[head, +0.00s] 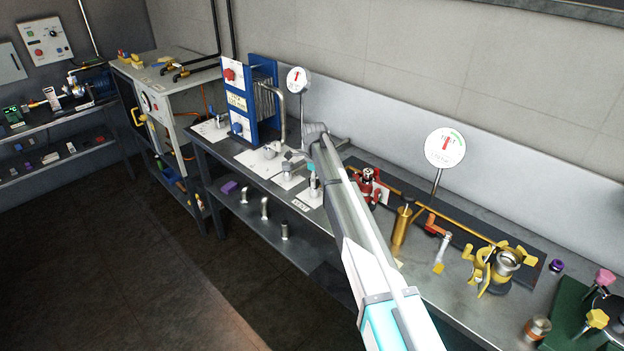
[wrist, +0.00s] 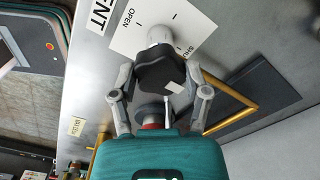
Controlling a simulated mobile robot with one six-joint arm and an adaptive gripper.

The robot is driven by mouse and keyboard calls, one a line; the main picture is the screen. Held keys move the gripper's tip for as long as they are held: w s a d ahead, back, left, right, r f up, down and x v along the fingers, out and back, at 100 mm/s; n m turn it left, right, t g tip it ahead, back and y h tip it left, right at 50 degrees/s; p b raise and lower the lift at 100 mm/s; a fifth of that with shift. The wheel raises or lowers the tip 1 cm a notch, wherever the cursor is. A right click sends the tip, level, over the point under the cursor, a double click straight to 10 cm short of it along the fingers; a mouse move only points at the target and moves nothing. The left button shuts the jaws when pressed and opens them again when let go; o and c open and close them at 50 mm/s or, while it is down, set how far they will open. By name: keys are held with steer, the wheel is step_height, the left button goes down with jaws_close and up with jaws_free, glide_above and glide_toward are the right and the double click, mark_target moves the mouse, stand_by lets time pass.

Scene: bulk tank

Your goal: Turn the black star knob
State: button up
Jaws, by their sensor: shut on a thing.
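The black star knob (wrist: 165,72) shows in the middle of the wrist view, on a pale round stem in front of a white plate (wrist: 128,33) marked OPEN and SHUT. My gripper (wrist: 160,80) is shut on the knob, with one grey finger on each side of it. A small light mark shows on the knob's right side. In the head view my arm reaches over the bench to the labelled plate (head: 309,193); the knob is too small and covered there to make out.
A yellow pipe (wrist: 240,112) and a dark flat panel (wrist: 255,92) lie to the right in the wrist view. In the head view, a red valve (head: 368,185), a round dial (head: 445,148) and a blue plate unit (head: 250,98) stand on the bench. The floor in front is clear.

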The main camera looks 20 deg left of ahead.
steer(key=shift+w+a, duration=0.15)
steer(key=shift+w, duration=0.1)
